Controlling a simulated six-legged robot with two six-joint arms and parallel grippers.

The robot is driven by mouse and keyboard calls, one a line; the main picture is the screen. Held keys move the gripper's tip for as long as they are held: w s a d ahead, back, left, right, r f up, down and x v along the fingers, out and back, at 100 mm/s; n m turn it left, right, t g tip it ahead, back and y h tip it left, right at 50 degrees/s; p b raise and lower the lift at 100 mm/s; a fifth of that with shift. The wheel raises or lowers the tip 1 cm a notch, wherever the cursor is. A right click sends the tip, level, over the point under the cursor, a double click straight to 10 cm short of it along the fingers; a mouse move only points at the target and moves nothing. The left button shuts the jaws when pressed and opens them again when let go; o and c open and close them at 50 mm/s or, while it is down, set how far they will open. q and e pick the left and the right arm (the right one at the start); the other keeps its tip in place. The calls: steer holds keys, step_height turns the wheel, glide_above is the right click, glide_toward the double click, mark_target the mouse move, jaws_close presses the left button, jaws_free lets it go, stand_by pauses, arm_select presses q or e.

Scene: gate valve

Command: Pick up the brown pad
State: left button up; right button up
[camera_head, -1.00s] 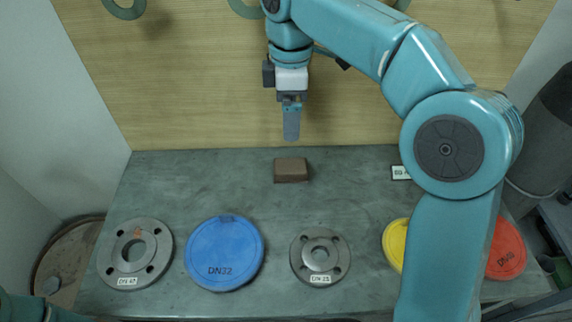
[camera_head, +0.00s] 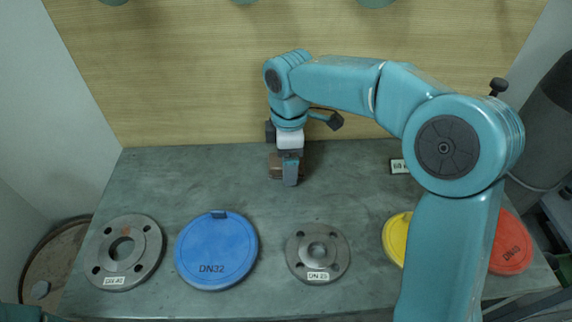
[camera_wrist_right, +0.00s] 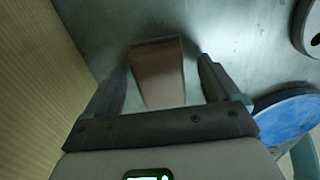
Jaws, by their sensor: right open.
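The brown pad (camera_head: 274,166) is a small block on the grey bench near its back edge, partly hidden behind my right gripper in the head view. My right gripper (camera_head: 290,178) points down right at the pad. In the right wrist view the brown pad (camera_wrist_right: 158,74) lies between the two fingers of my right gripper (camera_wrist_right: 158,82). The fingers are open, with a gap showing on each side of the pad. My left gripper is out of view.
On the grey bench (camera_head: 200,170) lie a flange (camera_head: 148,245), a blue DN32 disc (camera_head: 215,255), a smaller DN25 flange (camera_head: 301,262), a yellow disc (camera_head: 393,240) and a red disc (camera_head: 512,245). A small label plate (camera_head: 397,166) stands at the back right. A wooden wall (camera_head: 190,80) rises behind the bench.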

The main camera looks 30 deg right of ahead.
steer(key=c, duration=1.2)
step_height(320, 180, up, 10)
steer(key=shift+r+p, duration=0.1)
steer(key=shift+p, duration=0.9)
steer(key=shift+c, duration=0.2)
steer(key=shift+o, duration=1.1)
